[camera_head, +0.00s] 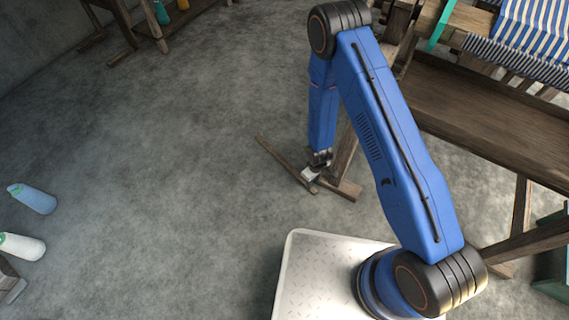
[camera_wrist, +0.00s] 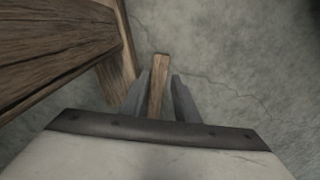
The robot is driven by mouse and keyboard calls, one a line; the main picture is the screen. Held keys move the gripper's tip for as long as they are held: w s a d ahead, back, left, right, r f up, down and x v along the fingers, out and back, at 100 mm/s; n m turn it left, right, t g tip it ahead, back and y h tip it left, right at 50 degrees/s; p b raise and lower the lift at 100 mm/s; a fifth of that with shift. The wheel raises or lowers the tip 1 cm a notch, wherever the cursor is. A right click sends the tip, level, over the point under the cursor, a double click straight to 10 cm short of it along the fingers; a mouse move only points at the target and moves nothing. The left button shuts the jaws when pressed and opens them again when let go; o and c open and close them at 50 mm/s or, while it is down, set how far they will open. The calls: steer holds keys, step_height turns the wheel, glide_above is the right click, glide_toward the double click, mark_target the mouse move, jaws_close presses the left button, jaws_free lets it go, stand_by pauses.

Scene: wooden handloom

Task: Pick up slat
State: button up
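The slat (camera_head: 280,154) is a thin brown wooden strip at floor level in the head view, slanting from upper left down to my gripper (camera_head: 311,177). In the wrist view the slat (camera_wrist: 159,80) runs between the two grey fingers of my gripper (camera_wrist: 160,77). The fingers are around it, with a narrow gap showing at the right finger. The left finger is very close to it; I cannot tell if they touch. The slat's near part is hidden by the gripper body in the wrist view.
The wooden loom (camera_head: 480,105) stands at the right, with a foot (camera_head: 342,188) on the floor close beside my gripper. Two bottles (camera_head: 35,198) (camera_head: 22,246) lie at the far left. A wooden table (camera_head: 140,35) stands at the top left. The floor left of the slat is clear.

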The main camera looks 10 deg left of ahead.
steer(key=shift+d+f, duration=0.15)
steer(key=shift+f, duration=2.3)
jaws_close()
steer(key=shift+r, duration=0.15)
steer(key=shift+r, duration=0.65)
step_height(320, 180, up, 2)
steer(key=shift+r, duration=0.1)
steer(key=s+a, duration=0.2)
steer(key=s, duration=0.3)
steer(key=s+a, duration=0.2)
steer(key=s, duration=0.4)
steer(key=s+a, duration=0.2)
steer(key=s, duration=0.4)
steer(key=shift+a, duration=0.1)
